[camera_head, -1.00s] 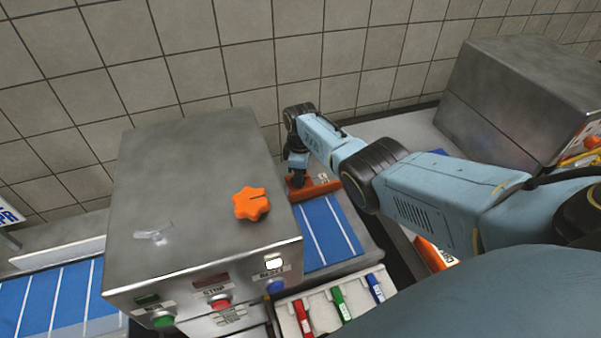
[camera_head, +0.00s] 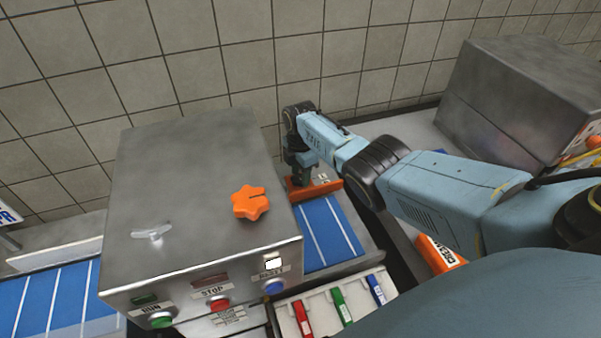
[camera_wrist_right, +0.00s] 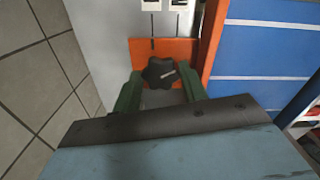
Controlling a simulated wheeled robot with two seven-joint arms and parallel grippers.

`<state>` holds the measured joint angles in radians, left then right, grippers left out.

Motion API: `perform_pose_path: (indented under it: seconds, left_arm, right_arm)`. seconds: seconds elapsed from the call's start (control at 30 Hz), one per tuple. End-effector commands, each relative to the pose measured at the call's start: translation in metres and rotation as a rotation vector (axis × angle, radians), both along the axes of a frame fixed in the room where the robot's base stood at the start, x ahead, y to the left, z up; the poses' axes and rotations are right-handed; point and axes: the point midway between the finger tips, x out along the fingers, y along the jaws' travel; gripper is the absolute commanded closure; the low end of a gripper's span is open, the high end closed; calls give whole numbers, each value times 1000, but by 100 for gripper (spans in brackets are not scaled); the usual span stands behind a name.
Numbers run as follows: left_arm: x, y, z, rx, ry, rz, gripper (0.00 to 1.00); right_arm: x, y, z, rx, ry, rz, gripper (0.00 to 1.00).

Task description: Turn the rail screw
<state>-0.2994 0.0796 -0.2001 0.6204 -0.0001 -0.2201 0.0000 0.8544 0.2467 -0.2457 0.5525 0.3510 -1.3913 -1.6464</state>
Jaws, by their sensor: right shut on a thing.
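The rail screw is a dark star-shaped knob (camera_wrist_right: 160,73) with a pale mark on its face, in the right wrist view. It sits at the orange rail (camera_wrist_right: 208,45), which also shows in the head view (camera_head: 320,188) beside the steel machine. My right gripper (camera_wrist_right: 158,88) is shut on the knob, with one green finger on either side of it. In the head view my right gripper (camera_head: 299,172) reaches down to the rail, and the knob is hidden there. My left gripper is not in view.
The steel machine (camera_head: 190,170) stands left of my right arm, with an orange star knob (camera_head: 250,203) and a clear wing-shaped handle (camera_head: 151,233) on top. A blue belt (camera_head: 328,232) runs below the rail. Coloured markers lie in a white tray (camera_head: 318,305). A tiled wall is behind.

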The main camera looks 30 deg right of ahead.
Motion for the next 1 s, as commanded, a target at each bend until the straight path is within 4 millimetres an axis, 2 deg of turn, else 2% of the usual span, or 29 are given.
perform_pose_path:
  seconds: [0.57,0.6,0.73,1.0]
  left_arm:
    - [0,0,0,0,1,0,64]
    - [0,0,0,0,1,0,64]
    - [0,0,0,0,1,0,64]
    - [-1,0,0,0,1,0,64]
  right_arm:
    - [1,1,1,3,-4,30,80]
    - [1,1,1,3,-4,30,52]
    - [1,1,1,2,-2,30,36]
    - [0,0,1,1,-1,29,36]
